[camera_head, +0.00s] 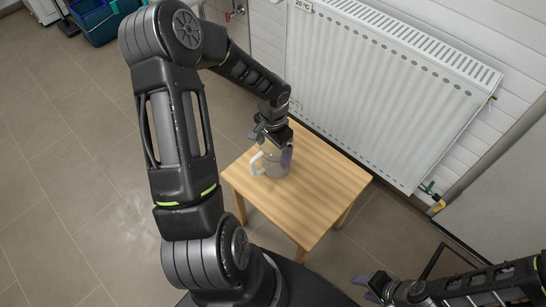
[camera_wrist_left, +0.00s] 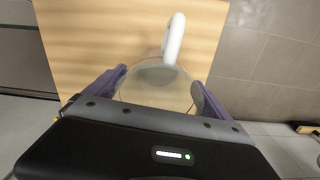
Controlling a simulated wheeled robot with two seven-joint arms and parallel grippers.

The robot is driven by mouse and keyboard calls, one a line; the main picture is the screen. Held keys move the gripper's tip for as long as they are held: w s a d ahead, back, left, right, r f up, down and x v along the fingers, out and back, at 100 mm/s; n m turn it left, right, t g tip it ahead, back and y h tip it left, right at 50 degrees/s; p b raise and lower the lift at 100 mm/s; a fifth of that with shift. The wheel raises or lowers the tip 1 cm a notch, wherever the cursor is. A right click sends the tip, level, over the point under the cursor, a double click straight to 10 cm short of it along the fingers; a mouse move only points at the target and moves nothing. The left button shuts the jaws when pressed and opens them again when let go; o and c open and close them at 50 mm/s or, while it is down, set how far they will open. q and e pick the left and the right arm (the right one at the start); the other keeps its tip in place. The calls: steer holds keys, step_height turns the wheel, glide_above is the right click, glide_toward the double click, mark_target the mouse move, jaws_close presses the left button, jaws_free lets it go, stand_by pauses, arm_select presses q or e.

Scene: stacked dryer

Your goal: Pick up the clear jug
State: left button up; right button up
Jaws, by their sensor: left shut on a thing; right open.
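The clear jug (camera_head: 276,162) with its pale handle stands at the left side of the small wooden table in the head view. My left gripper (camera_head: 273,146) reaches down over it from above and is shut on it. In the left wrist view the jug (camera_wrist_left: 158,92) sits between the two purple fingers of the left gripper (camera_wrist_left: 160,96), with its white handle pointing away toward the top. Whether the jug's base touches the table is hard to tell. My right gripper (camera_head: 368,288) is open and empty at the lower right, away from the table.
The wooden table (camera_head: 318,185) is otherwise bare. A white radiator (camera_head: 385,85) stands on the wall behind it, with a valve (camera_head: 430,190) at its lower right. A dark crate (camera_head: 97,18) is on the tiled floor at the far upper left. The floor left of the table is open.

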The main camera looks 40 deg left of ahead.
arm_select(q)
steer(key=c, duration=0.5)
step_height(320, 180, up, 10)
steer(key=shift+p, duration=0.9)
